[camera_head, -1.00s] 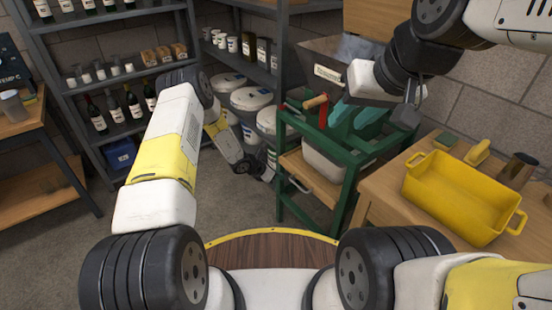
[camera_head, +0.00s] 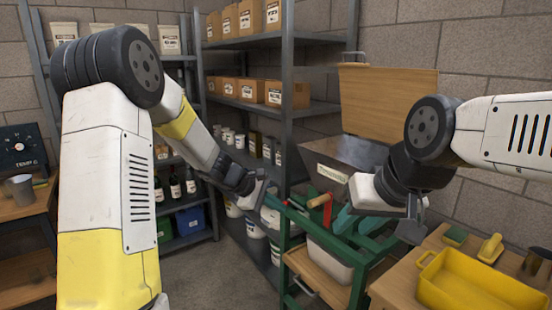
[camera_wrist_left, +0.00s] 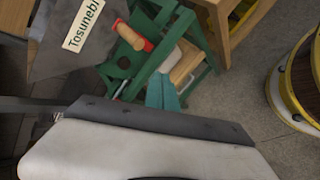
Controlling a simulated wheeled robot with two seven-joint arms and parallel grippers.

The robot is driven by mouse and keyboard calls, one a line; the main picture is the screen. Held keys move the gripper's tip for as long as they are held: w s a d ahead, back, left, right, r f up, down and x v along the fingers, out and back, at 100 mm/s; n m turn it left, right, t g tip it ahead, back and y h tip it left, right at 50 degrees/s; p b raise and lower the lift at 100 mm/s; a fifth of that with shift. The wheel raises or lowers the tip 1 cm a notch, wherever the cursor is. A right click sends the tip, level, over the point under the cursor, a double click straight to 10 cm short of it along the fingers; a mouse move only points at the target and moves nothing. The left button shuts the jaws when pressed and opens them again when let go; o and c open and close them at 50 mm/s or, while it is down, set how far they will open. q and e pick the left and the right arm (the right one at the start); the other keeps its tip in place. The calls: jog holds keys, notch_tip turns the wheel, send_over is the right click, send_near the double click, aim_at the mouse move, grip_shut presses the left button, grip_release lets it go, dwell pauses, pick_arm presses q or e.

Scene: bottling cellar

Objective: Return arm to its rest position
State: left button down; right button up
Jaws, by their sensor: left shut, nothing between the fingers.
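My left arm (camera_head: 105,170) comes in from the left and bends at a high elbow. Its gripper (camera_head: 272,202) hangs in front of the shelving, beside the left end of the green cart (camera_head: 300,284). The gripper is empty, and its teal fingers lie together in the left wrist view (camera_wrist_left: 163,92), shut. My right gripper (camera_head: 360,222) points down over the cart. Its teal fingers look spread apart, with nothing seen between them; their tips are partly hidden among the cart's bars.
A wooden-handled tool with red (camera_head: 321,202) stands in the cart. A yellow tub (camera_head: 470,292) sits on a wooden bench at right. Shelves (camera_head: 287,120) with boxes and tins stand behind. Another bench (camera_head: 25,212) is at far left. Floor shows between the left shelves and cart.

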pick_arm(q)
jog(key=s+a+r+m+y, duration=0.1)
jog(key=s+a+r+m, duration=0.15)
jog(key=s+r, duration=0.35)
jog(key=s+a+r+m+y, duration=0.1)
jog(key=s+a+r+m, duration=0.1)
jog(key=s+r+m, duration=0.4)
jog(key=s+a+m+t+y, duration=0.1)
jog(key=s+a+m+y, duration=0.1)
jog(key=s+a, duration=0.3)
jog(key=s+a+r+m+y, duration=0.1)
jog(key=s+a, duration=0.4)
jog(key=s, duration=0.6)
jog(key=shift+s+a+r+m+t+y, duration=0.2)
jog(key=shift+r+m+t+y, duration=0.15)
jog(key=shift+y, duration=0.35)
